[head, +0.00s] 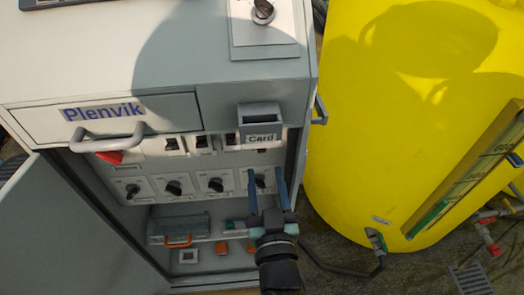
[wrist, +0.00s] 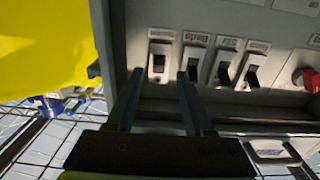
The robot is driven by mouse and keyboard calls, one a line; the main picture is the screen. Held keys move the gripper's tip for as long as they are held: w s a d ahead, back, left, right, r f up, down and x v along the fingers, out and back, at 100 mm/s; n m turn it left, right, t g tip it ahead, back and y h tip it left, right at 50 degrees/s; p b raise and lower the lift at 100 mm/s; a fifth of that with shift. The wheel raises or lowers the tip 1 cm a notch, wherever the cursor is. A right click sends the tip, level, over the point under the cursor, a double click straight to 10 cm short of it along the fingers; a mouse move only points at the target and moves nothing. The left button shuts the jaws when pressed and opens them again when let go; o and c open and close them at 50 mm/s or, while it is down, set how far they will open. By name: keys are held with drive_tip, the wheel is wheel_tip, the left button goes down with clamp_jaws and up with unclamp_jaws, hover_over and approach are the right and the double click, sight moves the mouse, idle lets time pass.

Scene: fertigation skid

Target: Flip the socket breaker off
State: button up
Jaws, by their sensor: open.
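A row of several breakers with dark levers on pale plates runs across the cabinet panel. In the wrist view one label reads "Beds" on the second breaker (wrist: 194,68); the other labels are too blurred to read, so I cannot tell by label which is the socket breaker. My gripper (head: 267,172) is open and empty, its fingers pointing into the cabinet. In the wrist view, the end breaker (wrist: 158,64) nearest the yellow tank shows between the fingertips (wrist: 160,74). Contact is not clear. In the head view the card holder hides much of this end of the row.
The card holder (head: 260,121) juts out above my gripper. A drawer with a handle (head: 108,140), a red button (head: 110,157) and rotary knobs (head: 174,187) are to the left. The open door (head: 65,235) is at left, the yellow tank (head: 400,120) at right.

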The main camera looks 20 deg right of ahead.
drive_tip(key=p+x, duration=0.1)
drive_tip(key=x, duration=0.5)
drive_tip(key=shift+w, duration=0.25)
clamp_jaws()
